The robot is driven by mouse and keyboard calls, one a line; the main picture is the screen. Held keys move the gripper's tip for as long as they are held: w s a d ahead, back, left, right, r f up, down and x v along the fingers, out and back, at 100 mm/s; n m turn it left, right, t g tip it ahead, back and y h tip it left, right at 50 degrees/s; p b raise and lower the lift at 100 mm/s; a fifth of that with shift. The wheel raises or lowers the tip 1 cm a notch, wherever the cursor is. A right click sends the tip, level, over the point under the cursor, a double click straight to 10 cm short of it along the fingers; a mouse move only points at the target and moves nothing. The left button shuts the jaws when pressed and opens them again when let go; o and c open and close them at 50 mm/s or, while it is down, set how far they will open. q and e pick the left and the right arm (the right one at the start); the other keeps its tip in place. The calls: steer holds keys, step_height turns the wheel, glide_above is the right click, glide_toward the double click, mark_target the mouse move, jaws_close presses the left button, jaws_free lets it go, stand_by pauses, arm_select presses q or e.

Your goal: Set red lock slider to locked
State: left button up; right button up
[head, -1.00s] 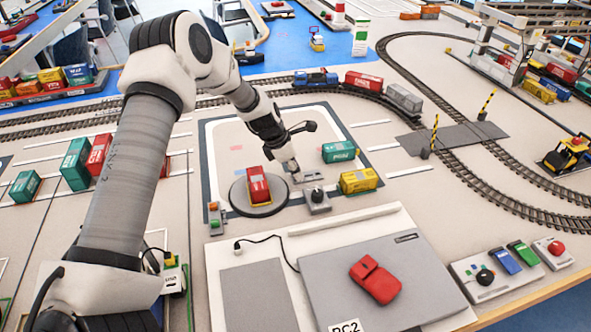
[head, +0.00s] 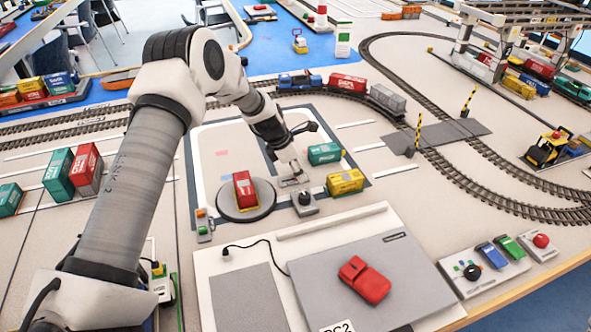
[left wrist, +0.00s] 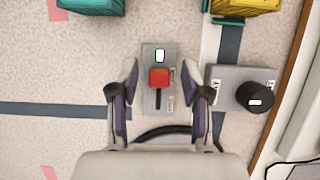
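The red lock slider (left wrist: 159,77) is a small red block on a grey plate (left wrist: 150,53) in the left wrist view. It sits near the top of a dark slot, just below a small white window with a green edge. My left gripper (left wrist: 160,82) is open, with one finger on each side of the slider and a gap on both sides. In the head view my left gripper (head: 290,178) is low over the plate (head: 296,183), and mostly hides the slider. My right gripper is not in view.
A black knob on a grey box (left wrist: 255,96) is close to the right finger. A turntable (head: 228,212) carries a red container (head: 244,190). Green (head: 324,153) and yellow (head: 345,182) containers stand near the gripper. A grey panel (head: 330,290) fills the front.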

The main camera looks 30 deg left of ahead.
arm_select(q)
steer(key=v, duration=1.2)
